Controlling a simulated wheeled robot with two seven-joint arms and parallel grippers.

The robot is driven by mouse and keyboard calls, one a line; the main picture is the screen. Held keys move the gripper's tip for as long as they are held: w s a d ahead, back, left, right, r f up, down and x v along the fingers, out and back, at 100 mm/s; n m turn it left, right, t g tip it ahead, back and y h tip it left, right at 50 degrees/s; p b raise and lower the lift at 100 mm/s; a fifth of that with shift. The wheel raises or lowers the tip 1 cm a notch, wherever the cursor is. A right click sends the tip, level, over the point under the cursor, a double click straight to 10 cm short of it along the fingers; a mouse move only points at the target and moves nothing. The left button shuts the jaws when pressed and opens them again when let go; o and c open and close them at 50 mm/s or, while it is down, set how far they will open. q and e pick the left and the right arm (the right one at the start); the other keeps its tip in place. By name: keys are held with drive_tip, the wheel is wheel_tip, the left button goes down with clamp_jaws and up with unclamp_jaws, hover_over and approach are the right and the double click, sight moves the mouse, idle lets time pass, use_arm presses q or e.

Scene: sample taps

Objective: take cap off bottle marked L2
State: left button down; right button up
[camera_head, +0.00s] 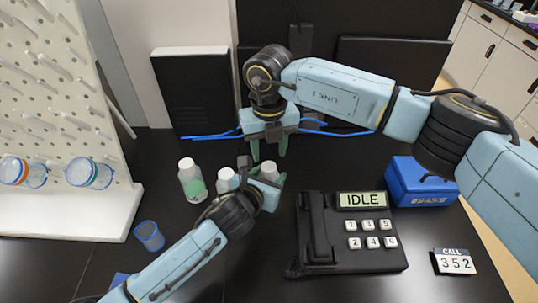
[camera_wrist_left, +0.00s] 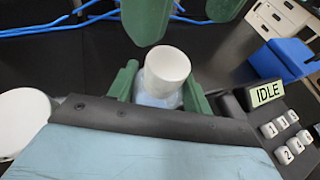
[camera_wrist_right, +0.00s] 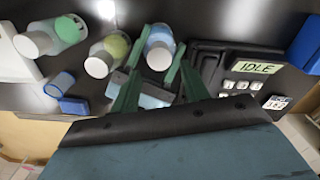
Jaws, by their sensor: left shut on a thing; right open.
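Three white-capped bottles stand in a row on the black table; no L2 mark is legible. The left bottle (camera_head: 193,183) has green contents, and the middle bottle (camera_head: 226,180) is partly behind my left arm. My left gripper (camera_head: 266,178) is shut on the right bottle, around its body below the white cap (camera_wrist_left: 167,66). That bottle (camera_wrist_right: 159,40) looks bluish in the right wrist view. My right gripper (camera_head: 269,149) is open, pointing down just behind and above the cap. Its fingers (camera_wrist_left: 188,18) are apart from the cap in the left wrist view.
A black keypad device (camera_head: 320,260) reading IDLE stands at right, with a blue box (camera_head: 421,184) behind it and a CALL 352 sign (camera_head: 454,262). A blue-rimmed cup (camera_head: 149,236) stands at left near a white pegboard (camera_head: 60,100). Blue cables (camera_head: 345,133) lie behind.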

sight(269, 166)
wheel_tip(269, 166, up, 3)
drive_tip(key=m, duration=0.3)
drive_tip(key=shift+a, duration=0.1)
drive_tip(key=shift+f, duration=3.85)
drive_tip(key=c, duration=0.8)
drive_tip(key=shift+n, duration=1.6)
drive_tip(key=shift+c, duration=0.2)
drive_tip(key=o, duration=1.1)
drive_tip(key=shift+c, duration=0.2)
